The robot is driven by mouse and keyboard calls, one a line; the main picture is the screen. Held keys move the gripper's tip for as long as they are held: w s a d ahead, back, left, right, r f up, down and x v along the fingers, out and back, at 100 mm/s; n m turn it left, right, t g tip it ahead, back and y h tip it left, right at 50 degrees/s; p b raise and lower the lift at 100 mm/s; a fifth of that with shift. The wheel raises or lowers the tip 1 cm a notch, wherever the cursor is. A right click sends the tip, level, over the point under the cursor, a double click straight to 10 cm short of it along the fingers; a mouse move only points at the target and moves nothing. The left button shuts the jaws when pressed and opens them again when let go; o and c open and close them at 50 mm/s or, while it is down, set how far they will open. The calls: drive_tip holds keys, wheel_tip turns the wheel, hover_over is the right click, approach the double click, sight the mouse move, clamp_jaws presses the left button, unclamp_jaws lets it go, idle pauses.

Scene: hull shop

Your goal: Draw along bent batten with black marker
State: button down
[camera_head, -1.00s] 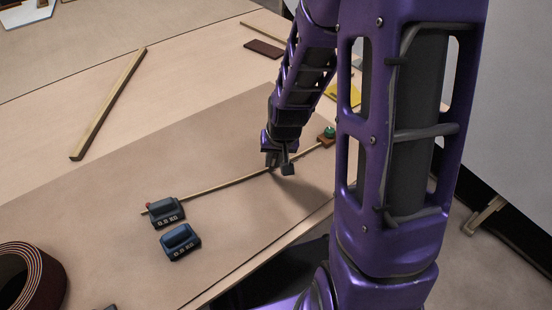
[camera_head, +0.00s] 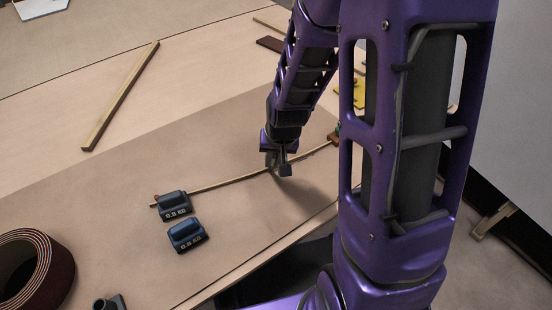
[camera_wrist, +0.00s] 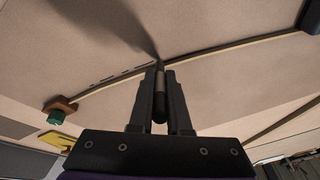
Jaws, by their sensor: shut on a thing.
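My gripper (camera_head: 278,167) is shut on a dark, slim marker (camera_wrist: 160,95), its tip pointing down at the brown sheet (camera_head: 85,235). The tip is close beside the thin bent batten (camera_head: 225,183); I cannot tell whether it touches. A few short dark dashes (camera_wrist: 140,70) lie along the batten in the wrist view, left of the marker. The batten's left end is at a dark blue weight (camera_head: 173,206) with a red bit by it. Its right end is at a brown block (camera_wrist: 63,104) with a green knob (camera_wrist: 55,118).
A second blue weight (camera_head: 187,236) sits just in front of the first. A dark red-brown roll (camera_head: 45,268) lies at the lower left. A straight wooden strip (camera_head: 120,97) lies behind the sheet. A yellow piece (camera_wrist: 58,140) lies beyond the green-knobbed block.

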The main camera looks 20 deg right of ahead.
drive_tip(key=shift+a, duration=0.2)
drive_tip(key=shift+s+a, duration=0.15)
drive_tip(key=shift+a, duration=0.3)
drive_tip(key=shift+s+a, duration=0.15)
drive_tip(key=shift+a, duration=0.55)
drive_tip(key=shift+a, duration=0.15)
drive_tip(key=shift+s+a, duration=0.1)
drive_tip(key=shift+a, duration=0.4)
drive_tip(key=shift+a, duration=0.1)
drive_tip(key=shift+s+a+p, duration=0.1)
drive_tip(key=shift+a+p, duration=0.35)
drive_tip(key=shift+a, duration=0.1)
drive_tip(key=shift+a, duration=0.1)
